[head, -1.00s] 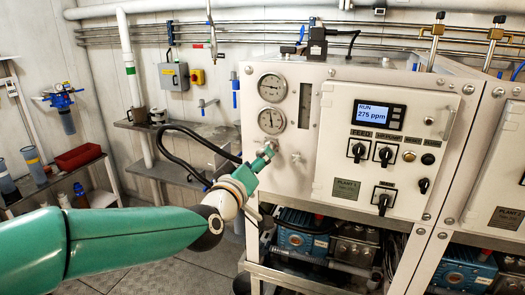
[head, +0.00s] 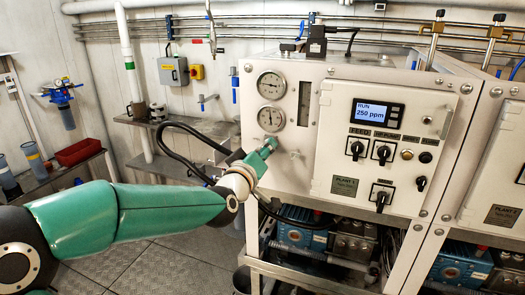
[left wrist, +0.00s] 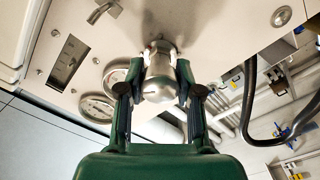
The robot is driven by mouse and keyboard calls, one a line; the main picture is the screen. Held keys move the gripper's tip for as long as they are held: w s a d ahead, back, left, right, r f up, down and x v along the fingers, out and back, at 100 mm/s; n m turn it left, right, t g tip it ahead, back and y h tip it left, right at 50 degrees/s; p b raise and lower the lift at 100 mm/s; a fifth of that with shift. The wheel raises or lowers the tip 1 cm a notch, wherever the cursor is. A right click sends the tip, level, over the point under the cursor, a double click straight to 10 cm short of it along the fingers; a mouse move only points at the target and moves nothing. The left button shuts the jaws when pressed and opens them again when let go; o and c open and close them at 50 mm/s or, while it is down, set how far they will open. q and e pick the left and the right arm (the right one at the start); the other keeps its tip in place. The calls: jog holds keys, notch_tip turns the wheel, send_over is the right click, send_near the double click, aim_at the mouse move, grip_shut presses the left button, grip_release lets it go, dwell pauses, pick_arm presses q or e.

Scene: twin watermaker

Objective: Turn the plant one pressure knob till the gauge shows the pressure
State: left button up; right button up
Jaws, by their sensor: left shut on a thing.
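The plant one panel carries two round gauges on its left side, an upper gauge (head: 271,84) and a lower gauge (head: 271,118). Their needles are too small to read surely. My left gripper (head: 268,146) is at the panel just below the lower gauge. In the left wrist view, my left gripper (left wrist: 159,88) is shut on a silver rounded pressure knob (left wrist: 158,80), one finger on each side. In the head view the gripper hides the knob. The plant one display (head: 376,113) reads RUN, 250 ppm. My right gripper is not in view.
Black switches (head: 355,148) are on the panel door. A black hose (head: 185,150) runs behind my left arm. A shelf with a red bin (head: 78,151) stands at the left.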

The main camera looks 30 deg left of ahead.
pick_arm(q)
jog(key=shift+a, duration=0.2)
grip_shut()
jog(key=shift+d, duration=0.15)
jog(key=shift+f, duration=0.1)
jog(key=shift+m, duration=0.3)
jog(key=shift+m+b, duration=0.55)
jog(key=shift+m, duration=0.65)
jog(key=shift+d+m, duration=0.1)
jog(key=shift+m, duration=2)
jog(key=o, duration=1)
grip_release()
